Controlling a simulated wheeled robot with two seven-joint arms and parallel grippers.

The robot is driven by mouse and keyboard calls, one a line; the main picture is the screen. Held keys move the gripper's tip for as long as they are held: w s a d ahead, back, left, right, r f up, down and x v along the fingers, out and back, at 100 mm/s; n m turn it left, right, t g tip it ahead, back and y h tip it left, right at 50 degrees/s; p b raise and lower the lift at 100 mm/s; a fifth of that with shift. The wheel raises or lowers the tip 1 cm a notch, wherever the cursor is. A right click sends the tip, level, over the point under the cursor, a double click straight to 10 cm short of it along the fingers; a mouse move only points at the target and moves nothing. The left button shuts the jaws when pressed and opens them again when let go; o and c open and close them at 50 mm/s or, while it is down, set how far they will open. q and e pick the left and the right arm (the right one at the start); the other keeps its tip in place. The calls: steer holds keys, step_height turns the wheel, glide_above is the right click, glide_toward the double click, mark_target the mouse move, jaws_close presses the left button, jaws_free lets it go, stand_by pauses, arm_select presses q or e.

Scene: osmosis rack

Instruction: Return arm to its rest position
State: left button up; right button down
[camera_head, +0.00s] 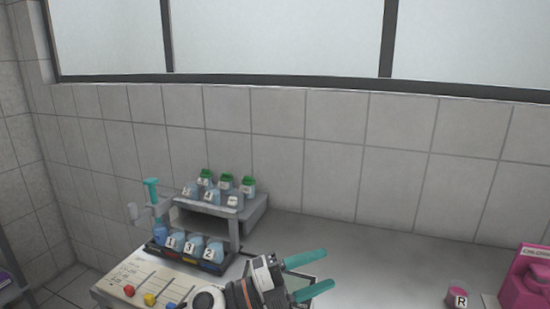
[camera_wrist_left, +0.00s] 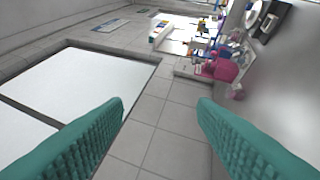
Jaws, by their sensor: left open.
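My left gripper (camera_head: 318,273) is at the bottom middle of the head view, over the bench to the right of the rack. Its two teal fingers are apart with nothing between them, and they point right. In the left wrist view the open fingers (camera_wrist_left: 162,125) frame only tiled wall and a window. My right gripper does not show in either view.
A grey rack (camera_head: 236,232) holds numbered bottles and green-capped bottles at left. A teal pipette (camera_head: 152,190) stands beside it. A board with coloured knobs (camera_head: 112,289) lies in front. The bench between is clear.

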arm_select(q)
steer(key=w+a+f+n+t+y, duration=0.1)
steer(key=w+a+n+t+y, duration=0.1)
steer(key=a+n+t+y, duration=0.55)
steer(key=w+a+f+n+t+y, duration=0.1)
steer(key=a+f+n+t+y, duration=0.3)
steer(key=n+t, duration=0.6)
steer(key=s+a+f+n+g+y, duration=0.6)
steer(key=a+f+n+g+y, duration=0.2)
steer(key=a+f+n, duration=0.3)
steer(key=s+a+f+g, duration=0.3)
steer(key=s+f+g, duration=0.25)
steer(key=s, duration=0.55)
steer(key=s+a+f+g, duration=0.2)
steer(key=s+f+g, duration=0.4)
steer(key=s, duration=0.5)
steer(key=s+a+f+x, duration=0.1)
steer(key=s+x, duration=0.2)
steer(key=x, duration=0.9)
steer(key=s+x, duration=0.3)
steer(key=x, duration=1)
steer(key=s+a+f+g, duration=0.1)
steer(key=s+a+f, duration=0.2)
steer(key=s+f, duration=1.4)
steer(key=shift+f+g, duration=0.3)
steer(key=shift+f, duration=0.15)
